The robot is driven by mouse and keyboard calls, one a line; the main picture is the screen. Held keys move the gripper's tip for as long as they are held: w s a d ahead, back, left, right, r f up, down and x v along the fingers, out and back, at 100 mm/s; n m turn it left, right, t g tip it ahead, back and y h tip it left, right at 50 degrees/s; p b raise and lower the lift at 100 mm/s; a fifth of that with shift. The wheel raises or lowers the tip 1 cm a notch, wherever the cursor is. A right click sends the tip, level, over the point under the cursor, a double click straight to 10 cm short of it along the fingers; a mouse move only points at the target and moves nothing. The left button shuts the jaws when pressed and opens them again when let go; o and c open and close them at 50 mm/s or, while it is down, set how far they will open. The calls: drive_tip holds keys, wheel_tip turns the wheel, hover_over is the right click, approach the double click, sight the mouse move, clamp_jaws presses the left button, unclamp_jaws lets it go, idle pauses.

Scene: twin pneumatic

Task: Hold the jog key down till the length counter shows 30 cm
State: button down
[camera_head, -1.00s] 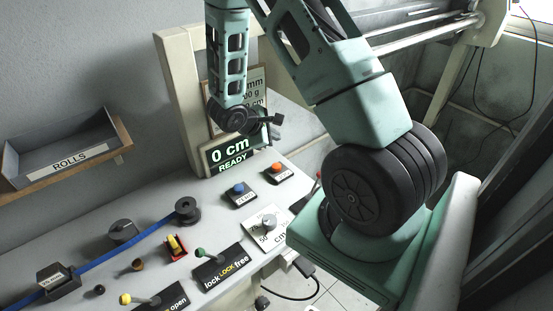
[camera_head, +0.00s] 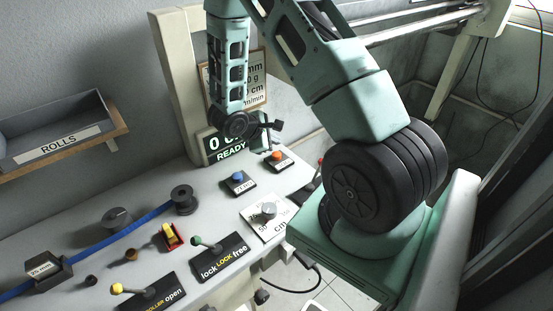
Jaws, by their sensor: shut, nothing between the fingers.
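The length counter (camera_head: 221,147) shows a 0, with the rest of that line hidden behind my arm, and READY below it. Two push keys stand on the bench in front of it: a blue one (camera_head: 238,176) and an orange-red one (camera_head: 277,157). Their small labels are too blurred to read, so I cannot tell which is the jog key. My gripper (camera_head: 268,148) is shut and empty. It points down just left of and behind the orange-red key in the picture, and appears apart from both keys.
A grey knob on a dial plate (camera_head: 268,210), a green-knobbed lock/free lever (camera_head: 215,246), a yellow-knobbed open lever (camera_head: 145,291) and a red-yellow switch (camera_head: 171,237) stand on the bench. A ROLLS tray (camera_head: 62,140) hangs at left.

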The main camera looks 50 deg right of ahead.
sight(279, 152)
drive_tip(key=shift+f+b, duration=0.8)
drive_tip(key=shift+f, duration=0.35)
drive_tip(key=shift+f, duration=0.2)
idle(1.1)
drive_tip(key=shift+f+b, duration=0.2)
drive_tip(key=shift+b, duration=0.5)
drive_tip(key=shift+f+b, duration=0.55)
drive_tip(key=shift+b, duration=0.1)
idle(4.2)
